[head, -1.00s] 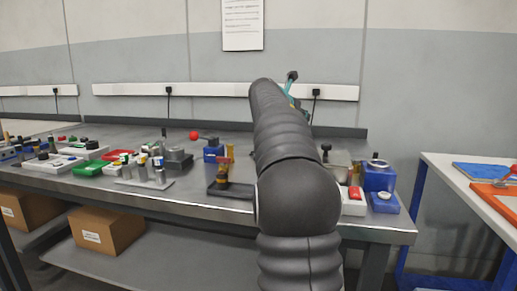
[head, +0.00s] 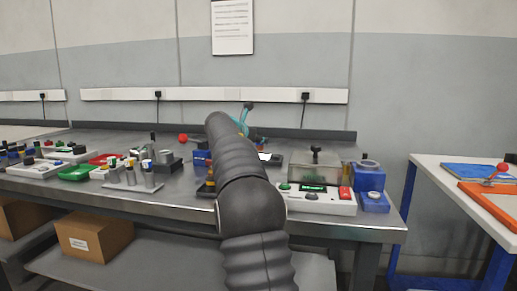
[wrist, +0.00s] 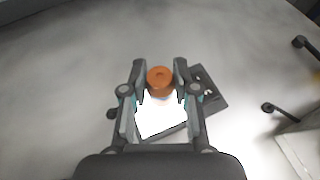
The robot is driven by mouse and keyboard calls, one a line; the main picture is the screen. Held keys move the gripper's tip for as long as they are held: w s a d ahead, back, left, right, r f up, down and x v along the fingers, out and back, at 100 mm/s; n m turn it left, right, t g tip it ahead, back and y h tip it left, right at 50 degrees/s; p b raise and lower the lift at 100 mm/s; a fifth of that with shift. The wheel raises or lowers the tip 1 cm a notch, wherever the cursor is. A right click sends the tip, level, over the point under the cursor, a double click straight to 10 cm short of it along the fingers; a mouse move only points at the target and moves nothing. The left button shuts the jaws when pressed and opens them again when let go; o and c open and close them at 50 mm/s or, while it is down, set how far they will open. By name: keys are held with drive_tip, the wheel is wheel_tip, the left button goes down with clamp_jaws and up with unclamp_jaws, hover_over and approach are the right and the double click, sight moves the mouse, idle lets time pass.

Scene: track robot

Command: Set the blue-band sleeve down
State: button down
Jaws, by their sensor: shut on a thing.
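In the wrist view, my gripper (wrist: 160,76) has its two fingers on either side of a round orange-brown piece (wrist: 160,80), seen from above. It is shut on this piece, which I take for the sleeve; no blue band shows. Below the piece is a dark plate (wrist: 209,92) with a bright white area (wrist: 160,115). I cannot tell whether the piece touches it.
A white button box (head: 330,205), a metal box (head: 315,172) and a blue block (head: 371,180) stand on the right. Open bench surface surrounds the plate's left in the wrist view.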

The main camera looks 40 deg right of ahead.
drive_tip(key=shift+f, duration=1)
drive_tip(key=shift+f, duration=0.15)
drive_tip(key=c, duration=0.9)
unclamp_jaws()
drive_tip(key=shift+a+r, duration=0.15)
drive_tip(key=shift+r, duration=0.05)
drive_tip(key=v, duration=1.1)
drive_tip(key=shift+s+a, duration=0.15)
drive_tip(key=shift+a, duration=0.25)
